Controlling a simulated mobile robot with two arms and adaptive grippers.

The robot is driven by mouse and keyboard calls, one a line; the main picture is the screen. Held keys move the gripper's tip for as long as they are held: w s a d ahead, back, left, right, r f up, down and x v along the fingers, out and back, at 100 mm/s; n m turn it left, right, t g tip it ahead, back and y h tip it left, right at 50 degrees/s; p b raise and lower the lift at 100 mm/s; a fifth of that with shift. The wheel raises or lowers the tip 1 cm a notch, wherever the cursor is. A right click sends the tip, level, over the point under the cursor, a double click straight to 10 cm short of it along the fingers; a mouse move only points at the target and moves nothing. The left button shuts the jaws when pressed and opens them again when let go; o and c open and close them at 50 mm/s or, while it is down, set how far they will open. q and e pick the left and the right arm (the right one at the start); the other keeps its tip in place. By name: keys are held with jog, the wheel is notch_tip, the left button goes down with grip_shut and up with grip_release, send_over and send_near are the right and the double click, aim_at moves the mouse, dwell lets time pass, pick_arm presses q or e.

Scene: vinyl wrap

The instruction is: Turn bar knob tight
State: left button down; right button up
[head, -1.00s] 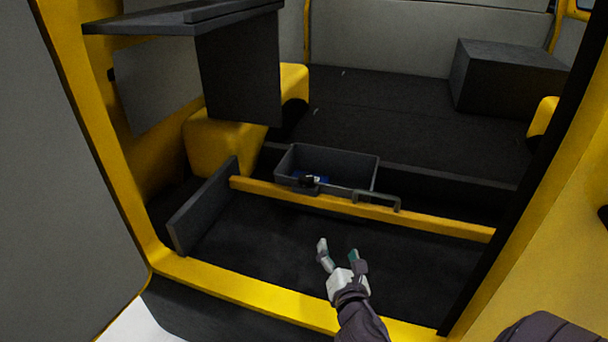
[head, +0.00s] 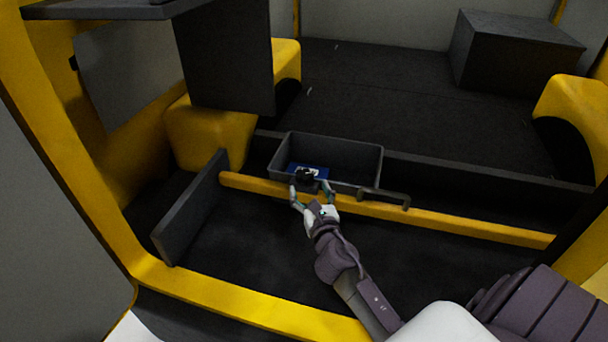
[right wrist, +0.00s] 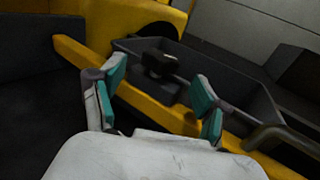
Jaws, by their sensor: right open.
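A small black knob (head: 304,175) sits at the yellow bar (head: 460,224), in front of the grey bin. In the right wrist view the black knob (right wrist: 159,65) stands between and beyond the two teal-padded fingers, and the yellow bar (right wrist: 70,50) runs diagonally behind them. My right gripper (head: 311,186) is open, with its fingertips close to the knob, one to each side in the picture. In the wrist view my right gripper (right wrist: 160,76) holds nothing; I cannot tell whether either finger touches the knob. My left gripper is not in view.
A grey open bin (head: 355,157) stands behind the bar with a blue item (head: 318,172) near the knob. A dark handle (head: 398,197) sits on the bar to the right. An upright dark panel (head: 190,212) bounds the left. The yellow door sill (head: 240,308) lies in front.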

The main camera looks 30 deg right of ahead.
aim_at(306, 182)
jog(key=x, duration=0.6)
jog(key=shift+s, duration=0.1)
jog(key=c, duration=1.2)
